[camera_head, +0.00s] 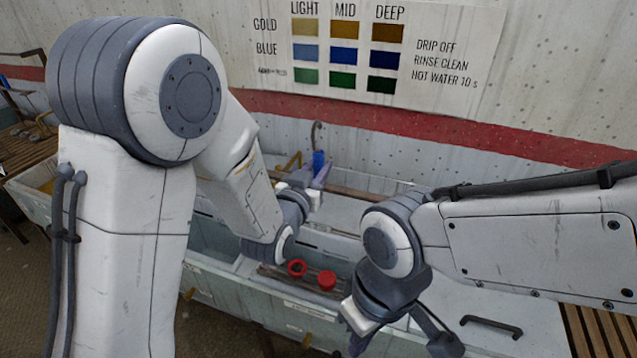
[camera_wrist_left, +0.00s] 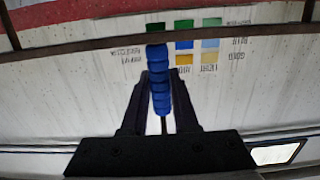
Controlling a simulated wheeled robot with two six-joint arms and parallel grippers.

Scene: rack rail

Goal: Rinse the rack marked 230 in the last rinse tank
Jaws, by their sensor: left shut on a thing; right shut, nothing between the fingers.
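My left gripper (camera_head: 308,186) is shut on a blue ribbed grip (camera_head: 318,160) over the back of the tank row. A grey hook rises above the grip. In the left wrist view the blue grip (camera_wrist_left: 158,82) stands between the two dark fingers (camera_wrist_left: 160,110), with a thin rod below it. No mark 230 is readable, and the rack's lower part is hidden behind my left arm. My right gripper (camera_head: 357,342) is low at the front, shut and empty, partly cut off by the frame. A grey tank row (camera_head: 225,285) runs across, partly hidden by my arms.
A red ring (camera_head: 296,268) and a red round piece (camera_head: 327,280) sit on a dark ledge between the arms. A brownish rail (camera_head: 345,190) runs along the back. A colour chart (camera_head: 440,25) hangs on the wall. A dark handle (camera_head: 492,325) lies on a pale lid at right.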

